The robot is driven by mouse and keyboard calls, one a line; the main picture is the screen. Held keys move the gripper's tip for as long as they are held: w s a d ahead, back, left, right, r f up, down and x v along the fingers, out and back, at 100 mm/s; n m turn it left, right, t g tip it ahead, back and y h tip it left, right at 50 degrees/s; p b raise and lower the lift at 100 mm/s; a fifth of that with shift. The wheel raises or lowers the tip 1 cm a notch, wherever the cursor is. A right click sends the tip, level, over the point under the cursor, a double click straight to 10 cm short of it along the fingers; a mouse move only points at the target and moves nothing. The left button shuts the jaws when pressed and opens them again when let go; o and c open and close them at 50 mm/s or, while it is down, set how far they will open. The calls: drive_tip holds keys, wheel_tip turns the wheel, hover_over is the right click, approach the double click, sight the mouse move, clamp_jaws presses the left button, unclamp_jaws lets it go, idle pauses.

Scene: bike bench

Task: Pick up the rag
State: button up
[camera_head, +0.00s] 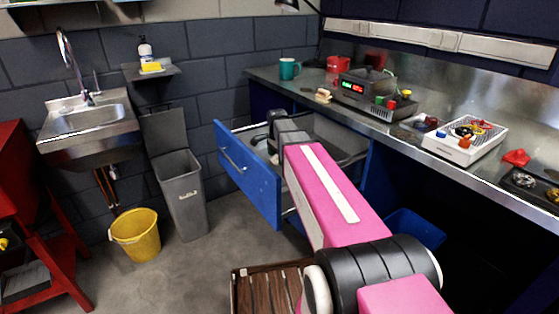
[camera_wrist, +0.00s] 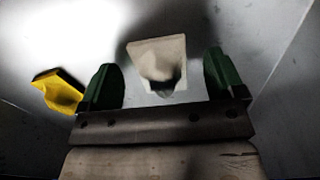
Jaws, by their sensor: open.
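A pale beige, folded cloth-like thing, seemingly the rag (camera_wrist: 158,62), lies on the grey metal floor of an open drawer in the wrist view. My gripper (camera_wrist: 165,82) is open, with its green fingers on either side of the rag in the picture. I cannot tell whether they touch it or how far above it they are. In the head view my arm reaches into the open blue drawer (camera_head: 240,170); my fingers and the rag are mostly hidden there by the arm and drawer front.
A yellow object (camera_wrist: 60,92) lies in the drawer left of my gripper. A drawer wall (camera_wrist: 283,60) rises at the right. The bench (camera_head: 455,178) above holds a teal mug (camera_head: 289,69) and a white tray (camera_head: 465,143) of parts. A grey bin (camera_head: 180,195) stands left of the drawer.

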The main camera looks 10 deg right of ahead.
drive_tip(key=shift+f, duration=0.25)
drive_tip(key=c, duration=1)
drive_tip(key=shift+r, duration=0.1)
